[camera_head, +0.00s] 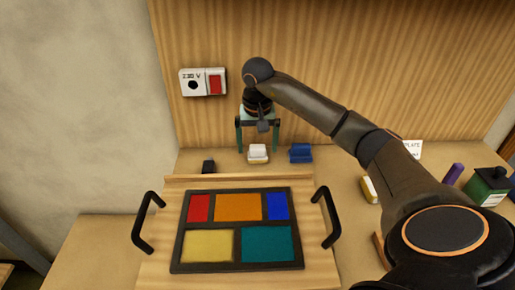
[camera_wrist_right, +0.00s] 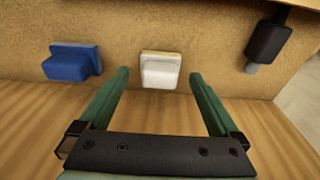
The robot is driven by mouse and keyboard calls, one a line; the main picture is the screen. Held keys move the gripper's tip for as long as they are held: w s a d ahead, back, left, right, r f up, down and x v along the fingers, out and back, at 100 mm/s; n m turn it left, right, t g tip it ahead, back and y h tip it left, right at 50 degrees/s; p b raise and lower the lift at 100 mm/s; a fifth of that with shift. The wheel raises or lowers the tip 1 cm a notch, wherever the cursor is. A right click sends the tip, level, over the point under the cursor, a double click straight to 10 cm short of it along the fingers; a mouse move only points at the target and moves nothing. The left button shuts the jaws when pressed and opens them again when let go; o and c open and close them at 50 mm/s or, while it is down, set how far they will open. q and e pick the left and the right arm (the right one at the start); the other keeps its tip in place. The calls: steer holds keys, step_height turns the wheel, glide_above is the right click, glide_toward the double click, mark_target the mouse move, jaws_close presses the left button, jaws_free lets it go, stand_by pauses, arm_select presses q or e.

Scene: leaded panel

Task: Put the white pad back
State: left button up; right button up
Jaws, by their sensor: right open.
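The white pad (camera_head: 258,155) rests on the bench behind the wooden board, near the back wall. In the right wrist view the white pad (camera_wrist_right: 160,72) shows between the fingertips, with a paler, beige-edged part behind its white front. My right gripper (camera_head: 257,148) points down at it, with its green fingers apart on either side. In the right wrist view the right gripper (camera_wrist_right: 160,78) is open and empty; I cannot tell whether a finger touches the pad. My left gripper is not in view.
A blue pad (camera_head: 300,153) stands right of the white one, and a black item (camera_head: 208,166) to the left. The leaded panel (camera_head: 237,229) lies on a board with black handles. A yellow pad (camera_head: 369,189), purple stick (camera_head: 453,174) and green container (camera_head: 487,187) are at right.

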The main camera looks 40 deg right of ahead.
mark_target(258, 159)
step_height(258, 159, up, 10)
steer(key=s+p, duration=0.1)
steer(key=shift+a+r, duration=0.15)
steer(key=shift+a, duration=0.3)
stand_by(0.3)
